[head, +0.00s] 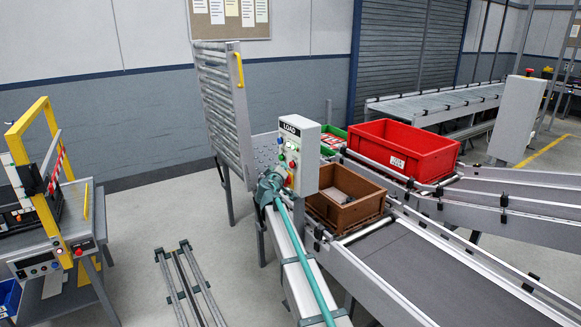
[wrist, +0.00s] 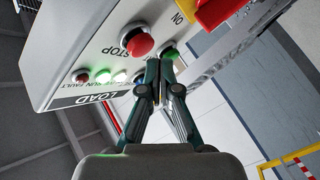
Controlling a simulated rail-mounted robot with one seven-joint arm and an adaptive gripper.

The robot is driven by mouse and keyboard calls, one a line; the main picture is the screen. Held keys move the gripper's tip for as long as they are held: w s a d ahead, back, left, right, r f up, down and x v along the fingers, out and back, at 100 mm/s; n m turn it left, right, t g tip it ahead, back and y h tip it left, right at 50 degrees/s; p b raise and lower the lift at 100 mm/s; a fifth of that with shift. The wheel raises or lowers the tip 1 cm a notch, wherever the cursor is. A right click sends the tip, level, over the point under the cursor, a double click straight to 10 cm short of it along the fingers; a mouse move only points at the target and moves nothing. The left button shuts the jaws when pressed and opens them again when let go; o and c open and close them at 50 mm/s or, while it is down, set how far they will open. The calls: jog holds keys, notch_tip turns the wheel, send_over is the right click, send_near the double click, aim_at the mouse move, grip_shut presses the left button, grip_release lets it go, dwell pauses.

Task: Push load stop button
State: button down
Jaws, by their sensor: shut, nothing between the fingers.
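The grey control box (head: 308,155) labelled LOAD stands beside the conveyor; its panel (wrist: 90,50) appears upside down in the wrist view. The red load stop button (wrist: 138,40), marked STOP, protrudes from the panel, and a small red spot in the head view (head: 291,164) looks like it. A green button (wrist: 170,53) is beside it. My gripper (wrist: 160,68) is shut and empty, its fingertips in front of the panel near the green button, to the right of and below the stop button in the wrist view. Whether they touch the panel cannot be told. My gripper (head: 270,184) also shows in the head view.
A red and yellow switch (wrist: 215,12) sticks out close to the buttons, and small indicator lights (wrist: 103,76) line the panel. A brown crate (head: 345,194) and a red crate (head: 403,148) stand on conveyors to the right. A raised roller section (head: 222,100) stands behind the box.

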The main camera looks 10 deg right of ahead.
jog(key=shift+d+b, duration=0.15)
jog(key=shift+b, duration=0.15)
jog(key=shift+w+d, duration=0.15)
jog(key=shift+d, duration=0.1)
jog(key=shift+w+d+b, duration=0.3)
jog(key=shift+d+b, duration=0.2)
jog(key=shift+d, duration=0.3)
dwell(1.2)
jog(key=shift+s+a, duration=0.1)
jog(key=shift+a, duration=0.05)
jog(key=shift+s+a+b, duration=0.2)
jog(key=shift+a+b, duration=0.2)
jog(key=shift+a, duration=0.15)
jog(key=shift+s+a+b, duration=0.15)
jog(key=shift+a+b, duration=0.2)
jog(key=shift+a, duration=0.15)
